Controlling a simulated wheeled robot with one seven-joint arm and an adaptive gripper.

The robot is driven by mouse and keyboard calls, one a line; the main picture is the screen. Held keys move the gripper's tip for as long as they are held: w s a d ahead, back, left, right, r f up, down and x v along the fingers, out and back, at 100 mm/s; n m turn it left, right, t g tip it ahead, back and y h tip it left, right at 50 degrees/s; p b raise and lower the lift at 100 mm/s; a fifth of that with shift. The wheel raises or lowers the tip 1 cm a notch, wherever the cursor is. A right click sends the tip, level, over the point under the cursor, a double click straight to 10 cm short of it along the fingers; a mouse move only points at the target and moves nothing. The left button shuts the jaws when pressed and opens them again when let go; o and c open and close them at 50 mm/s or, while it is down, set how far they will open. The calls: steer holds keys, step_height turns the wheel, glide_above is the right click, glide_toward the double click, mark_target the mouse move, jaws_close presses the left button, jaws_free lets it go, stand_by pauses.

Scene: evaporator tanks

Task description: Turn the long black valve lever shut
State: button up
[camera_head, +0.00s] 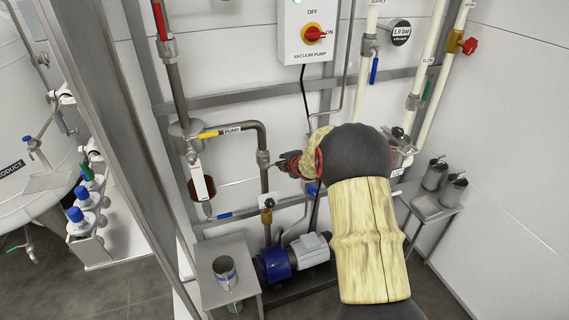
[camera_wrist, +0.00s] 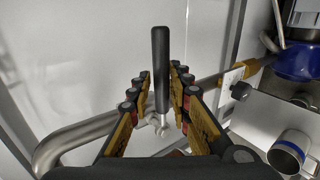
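The long black valve lever (camera_wrist: 160,70) stands nearly upright in the wrist view, above a silver valve stem (camera_wrist: 160,124) on a bent steel pipe (camera_wrist: 85,138). My gripper (camera_wrist: 160,72) is open, with one finger on each side of the lever. Narrow gaps show between the lever and the fingers, so it is not clamped. The lever's top reaches past the fingertips. In the head view my gripper (camera_head: 285,161) is beside the vertical steel pipe (camera_head: 264,182). There the lever is too small or hidden to make out clearly.
A yellow-handled valve (camera_head: 220,131) and a blue-handled valve (camera_head: 238,213) are left of my gripper. A blue pump (camera_head: 275,265) sits below. A small table (camera_head: 208,290) holds a steel cup (camera_head: 225,270). The vacuum pump box (camera_head: 306,30) hangs above.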

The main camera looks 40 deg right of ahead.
steer(key=shift+o, duration=1.1)
steer(key=v, duration=1.2)
steer(key=shift+f, duration=0.1)
